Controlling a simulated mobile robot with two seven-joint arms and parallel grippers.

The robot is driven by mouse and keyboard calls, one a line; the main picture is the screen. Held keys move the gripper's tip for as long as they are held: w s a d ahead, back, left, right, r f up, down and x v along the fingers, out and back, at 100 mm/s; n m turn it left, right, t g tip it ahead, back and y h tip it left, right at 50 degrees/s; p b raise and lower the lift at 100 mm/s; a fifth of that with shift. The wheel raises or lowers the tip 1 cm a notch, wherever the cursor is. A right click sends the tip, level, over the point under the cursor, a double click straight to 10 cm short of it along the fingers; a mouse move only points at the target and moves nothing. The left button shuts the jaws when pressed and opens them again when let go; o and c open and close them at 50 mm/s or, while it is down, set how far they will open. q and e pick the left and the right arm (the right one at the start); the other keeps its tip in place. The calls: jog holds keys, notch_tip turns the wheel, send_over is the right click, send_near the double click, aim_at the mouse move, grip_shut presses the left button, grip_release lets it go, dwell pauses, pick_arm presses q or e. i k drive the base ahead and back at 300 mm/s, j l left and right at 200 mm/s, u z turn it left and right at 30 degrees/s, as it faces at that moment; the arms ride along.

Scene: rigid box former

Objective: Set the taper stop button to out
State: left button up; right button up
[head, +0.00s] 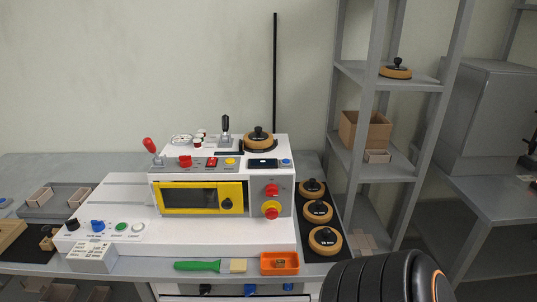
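The white box-forming machine (120,208) stands on the grey bench. I cannot read which control is the taper stop button. Its front right panel has a red button (271,190) above a red button on a yellow base (271,211). The left front ledge has a black knob (72,224), a blue knob (98,225), a green button (120,227) and a white button (138,228). The top panel has a red button (184,161), a red switch (211,162) and a yellow button (230,161). Neither of my grippers is in view.
A yellow-framed window (190,197) is in the machine's front. Round tan formers (325,241) lie on a black mat to its right. A green-handled brush (198,266) and an orange tray (279,263) lie in front. A dark rounded part of mine covers the bottom right.

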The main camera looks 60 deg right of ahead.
aim_at(271, 214)
jog(key=z, duration=1.95)
